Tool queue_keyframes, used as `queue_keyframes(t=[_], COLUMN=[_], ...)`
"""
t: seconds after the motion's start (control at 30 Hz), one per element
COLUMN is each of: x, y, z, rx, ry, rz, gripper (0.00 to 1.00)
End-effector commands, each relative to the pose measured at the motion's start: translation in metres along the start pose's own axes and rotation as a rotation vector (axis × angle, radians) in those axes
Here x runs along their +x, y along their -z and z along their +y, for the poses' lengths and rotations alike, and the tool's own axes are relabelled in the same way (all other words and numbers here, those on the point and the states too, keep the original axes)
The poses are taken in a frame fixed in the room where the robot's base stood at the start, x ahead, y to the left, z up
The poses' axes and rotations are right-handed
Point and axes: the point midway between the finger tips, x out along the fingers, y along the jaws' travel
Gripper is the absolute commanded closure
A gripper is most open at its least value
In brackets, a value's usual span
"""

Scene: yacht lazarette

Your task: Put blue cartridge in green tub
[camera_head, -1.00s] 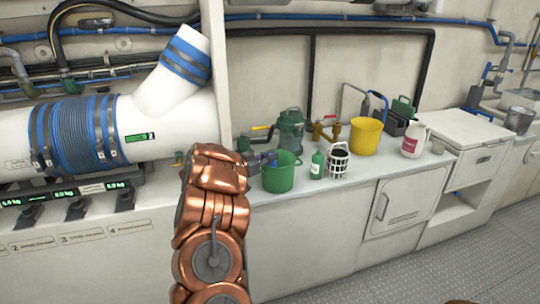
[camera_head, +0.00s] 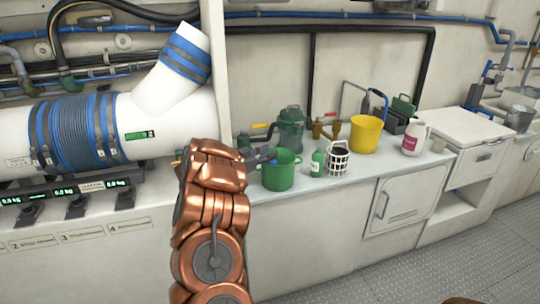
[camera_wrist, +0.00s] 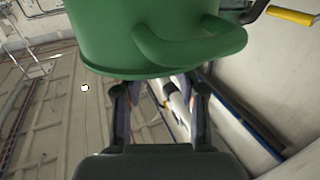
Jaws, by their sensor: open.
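The green tub (camera_head: 278,175) stands upright on the counter, right of my copper arm. My gripper (camera_head: 263,157) is at the left side of the tub's rim in the head view, small and partly hidden by my wrist. In the wrist view the green tub (camera_wrist: 150,35) fills the top, with a curved handle. The two fingers of my gripper (camera_wrist: 160,95) stand apart just below it, with background showing between them. I cannot tell if they touch the tub. I cannot make out a blue cartridge in either view; the inside of the tub is hidden.
A green bottle (camera_head: 317,163) and a white basket (camera_head: 338,160) stand close right of the tub. A green canister (camera_head: 290,130) stands behind it. A white pipe (camera_head: 170,120) is at left.

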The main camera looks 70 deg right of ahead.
Motion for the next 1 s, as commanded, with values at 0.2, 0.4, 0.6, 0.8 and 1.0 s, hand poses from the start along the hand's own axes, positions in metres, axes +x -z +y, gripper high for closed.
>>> queue_keyframes(t=[0.2,0.4,0.6,0.8,1.0], x=[-0.046,-0.081,-0.102,-0.108,-0.108], y=[-0.001,-0.001,-0.002,-0.001,-0.001], z=[-0.002,-0.001,-0.001,0.000,0.000], rx=[-0.001,-0.002,-0.002,-0.002,-0.002], ry=[0.005,0.003,0.002,-0.001,-0.001], rz=[-0.002,0.000,-0.002,0.000,0.000], gripper=[0.60,0.60,0.60,0.60,0.60])
